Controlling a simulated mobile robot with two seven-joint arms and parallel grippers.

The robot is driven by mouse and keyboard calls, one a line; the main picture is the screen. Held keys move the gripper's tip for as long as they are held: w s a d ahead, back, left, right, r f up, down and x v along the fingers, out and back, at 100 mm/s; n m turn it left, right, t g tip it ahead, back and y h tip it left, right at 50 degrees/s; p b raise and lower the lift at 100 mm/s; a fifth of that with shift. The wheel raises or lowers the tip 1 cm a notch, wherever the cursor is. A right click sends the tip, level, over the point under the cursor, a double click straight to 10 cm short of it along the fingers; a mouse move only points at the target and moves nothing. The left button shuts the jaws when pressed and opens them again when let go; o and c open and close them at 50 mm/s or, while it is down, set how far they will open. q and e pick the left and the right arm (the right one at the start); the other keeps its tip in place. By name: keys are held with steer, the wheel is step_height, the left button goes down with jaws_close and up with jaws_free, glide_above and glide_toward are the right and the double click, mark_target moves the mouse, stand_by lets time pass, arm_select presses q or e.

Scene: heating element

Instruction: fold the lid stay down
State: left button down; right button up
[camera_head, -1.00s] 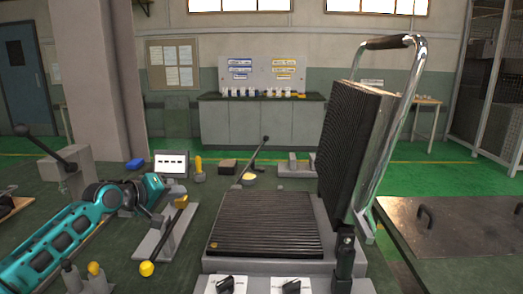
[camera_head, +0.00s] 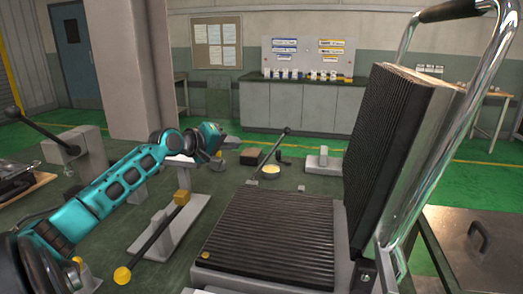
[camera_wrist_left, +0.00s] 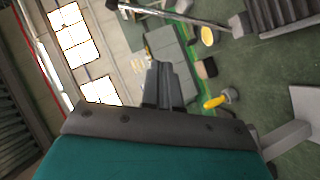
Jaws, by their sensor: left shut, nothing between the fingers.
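A press stands open, with a ribbed lower plate (camera_head: 270,238) and a ribbed lid (camera_head: 398,140) tilted upright on its right side. A chrome handle (camera_head: 462,125) with a dark grip runs along the lid's outer side. A grey bracket (camera_head: 365,272) shows at the lid's front lower corner; I cannot clearly tell which part is the lid stay. My teal left gripper (camera_head: 217,152) is left of the press, beyond its plate and apart from it. In the left wrist view its fingers (camera_wrist_left: 165,82) are together and empty. My right gripper is out of view.
A yellow-tipped lever fixture (camera_head: 160,238) stands left of the plate. A thin rod with a dark knob (camera_head: 286,131) rises behind it, near a yellow disc (camera_head: 270,170). A metal cover (camera_head: 475,250) lies at right. A grey block with a lever (camera_head: 72,150) stands far left.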

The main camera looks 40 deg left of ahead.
mark_target(269, 156)
arm_select(q)
steer(key=w+d+f, duration=0.2)
steer(key=w+f, duration=0.2)
steer(key=w, duration=0.5)
steer(key=shift+d, duration=0.35)
steer(key=shift+w, duration=0.15)
